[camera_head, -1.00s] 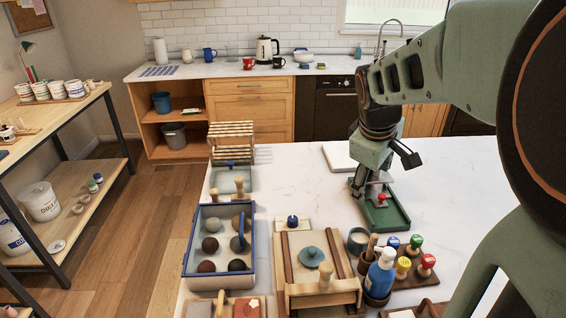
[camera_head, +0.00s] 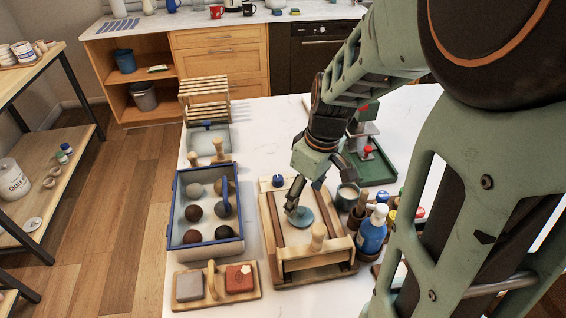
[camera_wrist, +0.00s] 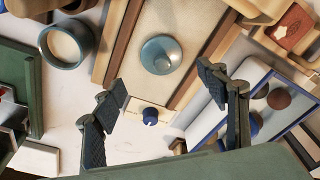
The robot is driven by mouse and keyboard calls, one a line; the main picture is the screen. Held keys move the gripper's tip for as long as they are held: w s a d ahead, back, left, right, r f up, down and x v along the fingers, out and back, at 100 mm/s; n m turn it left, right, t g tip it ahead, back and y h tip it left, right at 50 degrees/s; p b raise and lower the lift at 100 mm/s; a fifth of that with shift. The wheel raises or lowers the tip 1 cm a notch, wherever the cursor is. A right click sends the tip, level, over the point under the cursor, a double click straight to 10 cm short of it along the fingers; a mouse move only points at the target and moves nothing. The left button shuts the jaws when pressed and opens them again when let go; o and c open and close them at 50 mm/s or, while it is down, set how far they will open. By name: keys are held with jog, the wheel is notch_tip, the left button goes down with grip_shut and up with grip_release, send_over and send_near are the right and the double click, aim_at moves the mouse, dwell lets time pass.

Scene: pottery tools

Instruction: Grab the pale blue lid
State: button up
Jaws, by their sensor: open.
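The pale blue lid (camera_head: 301,217), a round disc with a knob on top, lies in a wooden frame (camera_head: 345,268) on the white table. It also shows in the wrist view (camera_wrist: 153,63), upper middle, with its knob towards the camera. My gripper (camera_head: 320,190) is open and empty, above the frame and close to the lid. One finger partly covers the lid in the head view. In the wrist view my gripper (camera_wrist: 163,85) has its fingertips spread to either side, below the lid in the picture, and nothing is between them.
Left of the frame is a blue-rimmed tray (camera_head: 178,243) with several balls. A small cup (camera_head: 347,196) and a blue bottle (camera_head: 372,232) stand close on the right. A green tray (camera_head: 378,173) is behind. A wooden block holder (camera_head: 215,300) lies in front.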

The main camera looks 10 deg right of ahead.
aim_at(301, 209)
jog(key=shift+a+f+b, duration=0.15)
jog(key=shift+f+b, duration=0.8)
jog(key=shift+f, duration=0.4)
jog(key=shift+a+f+b, duration=0.15)
jog(key=shift+f+b, duration=0.75)
jog(key=shift+f, duration=0.45)
jog(key=shift+r, duration=0.1)
jog(key=shift+c, duration=0.6)
jog(key=c, duration=1.1)
jog(key=shift+c, duration=0.2)
